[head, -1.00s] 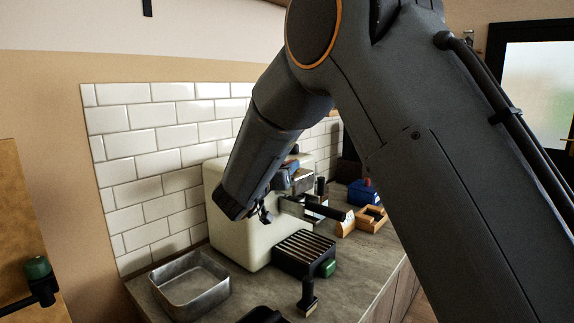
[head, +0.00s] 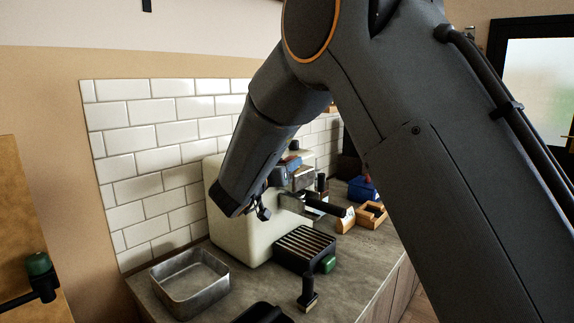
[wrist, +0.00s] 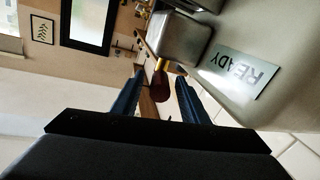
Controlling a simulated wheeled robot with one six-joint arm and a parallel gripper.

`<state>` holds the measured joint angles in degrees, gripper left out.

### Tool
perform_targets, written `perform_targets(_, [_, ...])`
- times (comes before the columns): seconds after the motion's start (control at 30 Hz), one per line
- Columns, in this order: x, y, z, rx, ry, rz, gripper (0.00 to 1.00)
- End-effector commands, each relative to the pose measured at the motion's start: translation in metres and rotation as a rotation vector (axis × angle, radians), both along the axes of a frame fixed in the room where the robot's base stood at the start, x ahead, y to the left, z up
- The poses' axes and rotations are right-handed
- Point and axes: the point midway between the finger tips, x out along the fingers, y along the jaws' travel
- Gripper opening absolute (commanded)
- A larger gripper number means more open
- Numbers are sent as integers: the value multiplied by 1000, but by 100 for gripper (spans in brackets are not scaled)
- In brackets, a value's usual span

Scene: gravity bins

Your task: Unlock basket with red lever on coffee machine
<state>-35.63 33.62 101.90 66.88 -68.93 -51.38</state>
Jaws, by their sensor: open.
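The cream coffee machine (head: 236,232) stands on the counter against the tiled wall. In the wrist view its pale front (wrist: 282,60) carries a READY plate (wrist: 238,72). The dark red lever (wrist: 158,88), on a short brass-coloured stem, sticks out beside a metal block on the machine. My gripper (wrist: 159,78) is open, with one blue finger on each side of the lever's red knob. I see gaps beside the knob; whether either finger touches it is unclear. In the head view my arm hides part of the machine's front. The black basket handle (head: 327,207) points right.
A metal tray (head: 190,309) is on the counter at the left. A slatted drip tray (head: 304,247) with a green knob sits below the machine's front. A small black-handled tool (head: 308,290), a wooden holder (head: 371,214) and a blue box (head: 362,189) stand nearby.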

Motion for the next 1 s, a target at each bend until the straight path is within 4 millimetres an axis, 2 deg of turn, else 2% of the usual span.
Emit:
perform_targets(0.4, [-56, 26, -2, 0, 0, 2, 40])
perform_targets(0.57, [-65, 29, 0, 0, -1, 2, 40])
perform_targets(0.8, [-66, 29, 0, 0, -1, 1, 40])
perform_targets(1.0, [-56, 20, -5, 20, 17, 45, 6])
